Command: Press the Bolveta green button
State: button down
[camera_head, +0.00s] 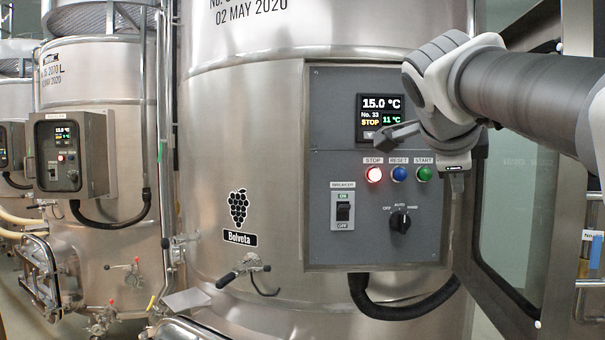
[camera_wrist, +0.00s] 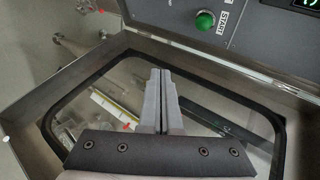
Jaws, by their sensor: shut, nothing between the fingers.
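The Bolveta vat's grey control panel (camera_head: 330,165) faces me in the head view. Its green button (camera_head: 424,173), labelled START, is the rightmost of three in a row, beside the blue RESET button (camera_head: 399,173) and the lit red STOP button (camera_head: 374,174). The green button also shows at the top of the wrist view (camera_wrist: 205,20).
The display (camera_head: 380,112) reads 15.0 °C and STOP. Below the buttons are a breaker switch (camera_head: 343,211) and a black rotary knob (camera_head: 400,222). An open cover door with a window (camera_head: 518,200) stands at the right. Another vat with its own panel (camera_head: 70,155) is at the left.

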aim_at(427, 173)
jog(key=shift+w, duration=0.1)
jog(key=shift+w+d+p, duration=0.1)
jog(key=shift+w+p, duration=1.85)
jog(key=shift+w, duration=2.4)
jog(key=shift+w, duration=0.4)
jog(key=shift+w, duration=0.4)
jog(key=shift+s+f+b, duration=0.1)
jog(key=shift+b, duration=0.2)
jog(key=shift+s+b, duration=0.55)
jog(key=shift+s, duration=0.15)
